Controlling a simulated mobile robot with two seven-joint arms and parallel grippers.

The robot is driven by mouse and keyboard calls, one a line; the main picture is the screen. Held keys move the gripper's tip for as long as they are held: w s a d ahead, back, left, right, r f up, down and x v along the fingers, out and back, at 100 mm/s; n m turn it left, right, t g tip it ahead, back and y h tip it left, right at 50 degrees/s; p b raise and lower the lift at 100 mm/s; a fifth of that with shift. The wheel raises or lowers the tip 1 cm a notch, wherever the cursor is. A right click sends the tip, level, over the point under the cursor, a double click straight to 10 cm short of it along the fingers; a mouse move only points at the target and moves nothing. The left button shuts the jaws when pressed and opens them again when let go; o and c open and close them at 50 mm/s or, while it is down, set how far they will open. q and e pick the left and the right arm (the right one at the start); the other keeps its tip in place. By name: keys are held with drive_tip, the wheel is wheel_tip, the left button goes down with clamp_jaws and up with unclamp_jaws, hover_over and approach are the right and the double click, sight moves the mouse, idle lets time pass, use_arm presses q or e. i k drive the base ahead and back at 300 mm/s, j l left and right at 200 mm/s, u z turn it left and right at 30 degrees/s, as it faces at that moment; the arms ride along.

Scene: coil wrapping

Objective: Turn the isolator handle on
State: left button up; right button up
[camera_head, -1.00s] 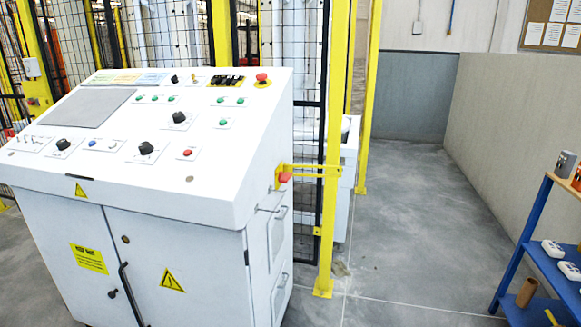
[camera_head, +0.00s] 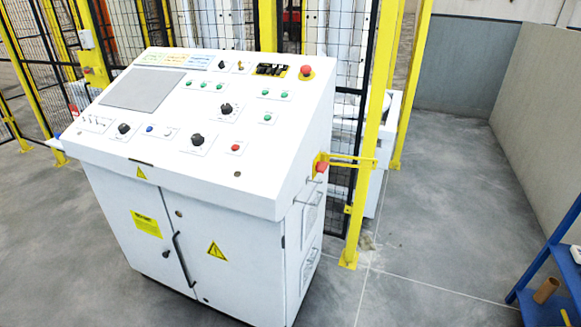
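A red handle (camera_head: 321,168) on a yellow plate sits on the upper right side of a white control console (camera_head: 275,190). It looks like the isolator handle. It is small and seen at an angle, so I cannot tell which position it is turned to. Neither of my grippers is in view, and nothing touches the handle or the console.
A yellow post (camera_head: 367,170) and black mesh fence stand close right of and behind the console. A red mushroom button (camera_head: 306,72) is on the console top. A blue shelf (camera_head: 545,265) stands at the lower right. Grey floor (camera_head: 440,220) between is clear.

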sight(321, 168)
drive_tip(key=i+l+u, duration=0.15)
drive_tip(key=u, duration=0.25)
drive_tip(key=i+l+u, duration=0.15)
drive_tip(key=l+u, duration=0.6)
drive_tip(key=i+l+u, duration=0.1)
drive_tip(key=l+u, duration=0.5)
drive_tip(key=l, duration=0.5)
drive_tip(key=l+u, duration=0.2)
drive_tip(key=l, duration=0.45)
drive_tip(key=k+l+u, duration=0.15)
drive_tip(key=l, duration=0.55)
